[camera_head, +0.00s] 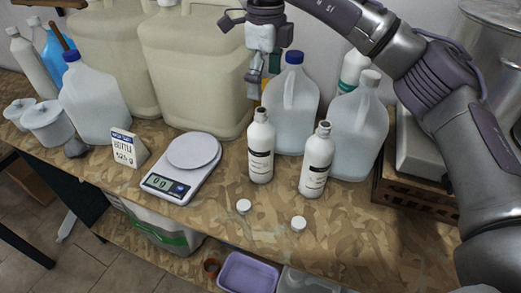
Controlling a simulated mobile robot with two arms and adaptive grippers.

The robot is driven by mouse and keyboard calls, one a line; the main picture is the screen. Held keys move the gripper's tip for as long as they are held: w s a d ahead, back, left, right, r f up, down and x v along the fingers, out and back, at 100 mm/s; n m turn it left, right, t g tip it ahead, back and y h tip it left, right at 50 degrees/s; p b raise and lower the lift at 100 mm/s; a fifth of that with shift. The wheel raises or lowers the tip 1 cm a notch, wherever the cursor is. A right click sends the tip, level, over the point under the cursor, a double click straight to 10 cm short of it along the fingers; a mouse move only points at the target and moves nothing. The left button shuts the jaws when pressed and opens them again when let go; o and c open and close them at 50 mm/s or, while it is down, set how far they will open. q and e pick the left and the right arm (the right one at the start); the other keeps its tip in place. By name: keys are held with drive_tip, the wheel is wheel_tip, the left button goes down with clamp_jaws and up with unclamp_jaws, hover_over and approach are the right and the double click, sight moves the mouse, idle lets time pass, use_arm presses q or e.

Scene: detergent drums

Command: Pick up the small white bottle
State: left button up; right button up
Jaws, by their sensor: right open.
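Two small white bottles with dark-print labels stand upright and uncapped on the camouflage-patterned table (350,225). The left small white bottle (261,150) is near the middle of the view, and the right small white bottle (316,163) stands beside it, slightly nearer. My right gripper (261,72) points down above and behind the left bottle's neck, apart from it. It is open and holds nothing; its fingertips are small and partly hard to make out. My left gripper is not in view.
Two white caps (243,206) (299,223) lie in front of the bottles. A scale (182,168) and a label card (128,147) are to the left. Large jugs (292,107) (357,130) and cream canisters (195,75) crowd behind. A purple tray (247,272) is below the front edge.

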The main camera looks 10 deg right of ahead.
sight(264, 108)
wheel_tip(264, 108, down, 7)
drive_tip(key=shift+r+p, duration=0.1)
drive_tip(key=shift+p, duration=0.6)
drive_tip(key=f+p, duration=0.2)
drive_tip(key=f, duration=0.1)
drive_tip(key=a+f+p, duration=0.1)
drive_tip(key=shift+s+f, duration=0.15)
drive_tip(key=shift+f, duration=0.25)
drive_tip(key=shift+d+f, duration=0.1)
drive_tip(key=shift+f, duration=0.25)
drive_tip(key=shift+r, duration=0.1)
clamp_jaws()
